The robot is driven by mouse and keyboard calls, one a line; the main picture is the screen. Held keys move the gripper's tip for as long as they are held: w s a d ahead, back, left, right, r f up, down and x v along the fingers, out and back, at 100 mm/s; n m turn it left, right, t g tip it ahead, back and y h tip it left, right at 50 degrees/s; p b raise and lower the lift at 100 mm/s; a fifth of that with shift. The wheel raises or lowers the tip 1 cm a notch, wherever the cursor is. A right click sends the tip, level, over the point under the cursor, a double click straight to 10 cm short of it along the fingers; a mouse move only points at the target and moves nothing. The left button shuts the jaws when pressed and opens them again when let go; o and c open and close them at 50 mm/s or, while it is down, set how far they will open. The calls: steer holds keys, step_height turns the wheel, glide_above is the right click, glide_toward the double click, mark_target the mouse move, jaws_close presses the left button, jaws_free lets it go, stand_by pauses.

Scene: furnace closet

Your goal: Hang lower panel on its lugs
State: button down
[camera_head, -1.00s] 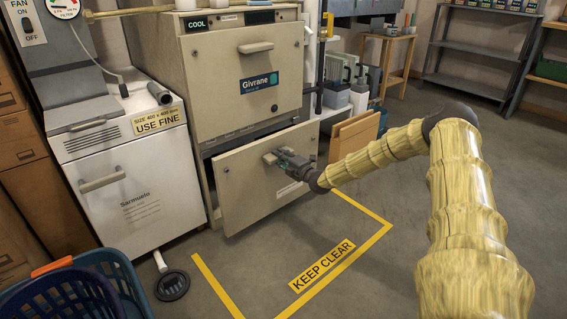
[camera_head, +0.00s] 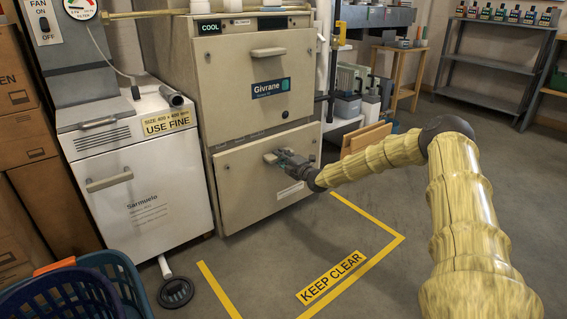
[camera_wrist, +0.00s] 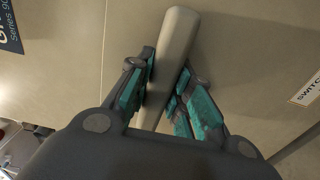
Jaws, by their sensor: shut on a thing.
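The lower panel (camera_head: 250,193) is a beige rectangular plate at the lower front of the Givrane furnace (camera_head: 235,50). In the head view it stands near upright, close against the cabinet front below the upper panel (camera_head: 225,90). My gripper (camera_head: 287,158) is at the panel's upper middle. In the wrist view my gripper (camera_wrist: 158,95) has its teal-padded fingers on either side of the panel's bar handle (camera_wrist: 175,45), shut on it. The lugs are hidden behind the panel, and I cannot tell whether it sits on them.
A white Sarmuelo unit (camera_head: 150,215) stands close on the left. A blue basket (camera_head: 125,285) is at the lower left, by a floor drain (camera_head: 175,292). Yellow tape marks a clear floor area (camera_head: 290,245). A brown board (camera_head: 365,138) leans at the right.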

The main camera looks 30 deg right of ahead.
steer(key=shift+w+r, duration=0.15)
steer(key=shift+w, duration=0.05)
steer(key=shift+r, duration=0.15)
stand_by(0.7)
steer(key=shift+w+a+b, duration=0.2)
steer(key=shift+w+b, duration=1.5)
steer(key=shift+w, duration=0.85)
stand_by(1.2)
steer(key=shift+s+f+b, duration=0.1)
steer(key=shift+f+b, duration=0.6)
steer(key=shift+f, duration=0.55)
stand_by(0.6)
steer(key=c, duration=1.2)
jaws_free()
steer(key=shift+r, duration=0.15)
steer(key=shift+s+d+p, duration=0.1)
steer(key=shift+s+p, duration=0.7)
steer(key=shift+s, duration=0.3)
steer(key=shift+s+d+f+p, duration=0.1)
steer(key=shift+s+p, duration=0.75)
steer(key=shift+s, duration=0.65)
steer(key=shift+s+d+f+p, duration=0.1)
steer(key=shift+s+p, duration=0.7)
steer(key=shift+s, duration=0.65)
